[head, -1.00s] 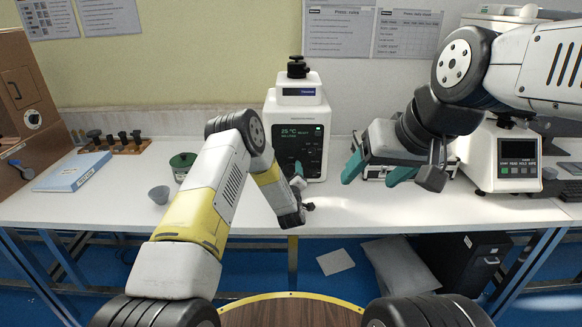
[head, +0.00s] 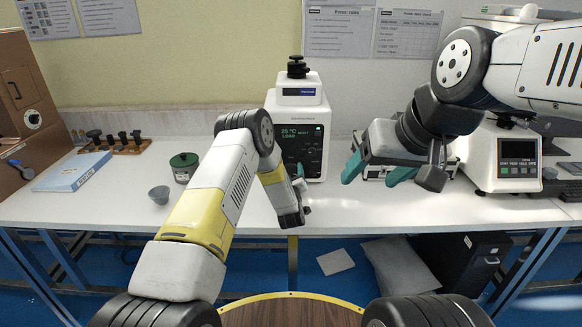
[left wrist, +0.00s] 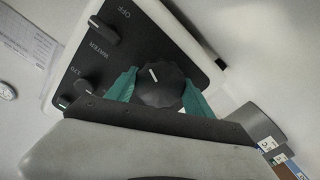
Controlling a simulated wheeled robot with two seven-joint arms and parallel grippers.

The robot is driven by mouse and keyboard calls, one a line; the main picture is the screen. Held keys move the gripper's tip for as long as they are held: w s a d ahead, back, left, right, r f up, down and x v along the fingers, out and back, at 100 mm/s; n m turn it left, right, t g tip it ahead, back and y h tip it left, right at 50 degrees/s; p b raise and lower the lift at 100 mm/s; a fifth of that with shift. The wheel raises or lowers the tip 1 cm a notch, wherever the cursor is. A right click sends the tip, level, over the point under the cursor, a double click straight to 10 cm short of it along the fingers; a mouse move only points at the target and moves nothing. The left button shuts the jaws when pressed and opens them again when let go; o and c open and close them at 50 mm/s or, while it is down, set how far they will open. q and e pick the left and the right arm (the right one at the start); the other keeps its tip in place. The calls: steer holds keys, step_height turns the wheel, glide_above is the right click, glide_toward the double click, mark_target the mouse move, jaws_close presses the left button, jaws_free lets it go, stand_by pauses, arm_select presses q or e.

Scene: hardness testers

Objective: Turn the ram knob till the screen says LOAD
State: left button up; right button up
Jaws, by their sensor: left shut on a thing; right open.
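The white press (head: 299,98) stands at the back of the bench, with a dark front panel and a lit screen (head: 301,132). The screen shows 25 °C, and the small line below it appears to read LOAD. In the left wrist view a ribbed black knob (left wrist: 160,84) with a white pointer mark sits between teal fingers. My left gripper (head: 299,171) is shut on this knob, at the panel's lower part; my arm hides some of the panel in the head view. My right gripper (head: 377,172) is open and empty, right of the press above the bench.
Other panel knobs show in the left wrist view, one beside the word WATER (left wrist: 103,31). A green-lidded pot (head: 184,166) and grey cup (head: 159,194) stand left of my left arm. A white scale-like device (head: 503,160) stands right. The bench's front middle is clear.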

arm_select(q)
steer(key=o, duration=1.4)
steer(key=shift+f, duration=0.1)
steer(key=shift+c, duration=0.2)
steer(key=shift+s, duration=0.15)
steer(key=s, duration=0.7)
steer(key=shift+s, duration=0.3)
